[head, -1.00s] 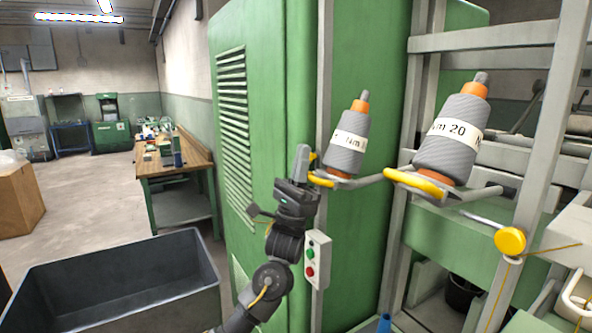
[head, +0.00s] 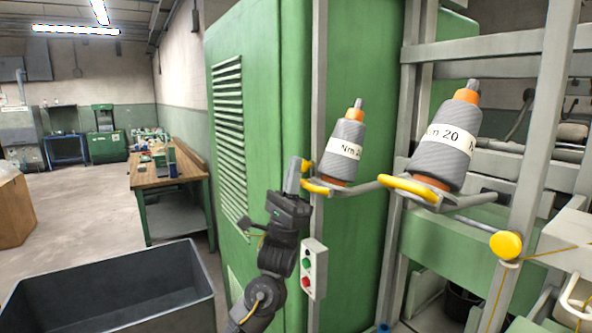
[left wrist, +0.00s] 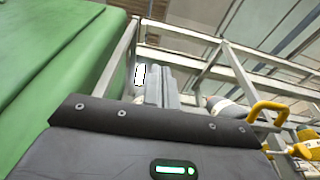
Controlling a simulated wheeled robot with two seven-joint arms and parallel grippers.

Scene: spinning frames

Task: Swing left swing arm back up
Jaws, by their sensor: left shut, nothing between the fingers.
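The left swing arm (head: 358,190) is a grey bar with a yellow handle (head: 314,187) at its left end. It carries a grey bobbin (head: 346,150) with a white label and orange ends, slightly tilted. My left gripper (head: 294,168) is upright and shut, with nothing in it, just left of the yellow handle. From the head view I cannot tell whether it touches the handle. In the left wrist view my shut fingers (left wrist: 162,86) point up, and a yellow handle (left wrist: 268,108) stands to their right. My right gripper is not in view.
A second, larger bobbin (head: 443,142) sits on another arm with a yellow handle (head: 409,186) to the right. The green cabinet (head: 262,90) stands behind my left arm. A button box (head: 314,268) hangs below. A dark bin (head: 115,290) stands at lower left.

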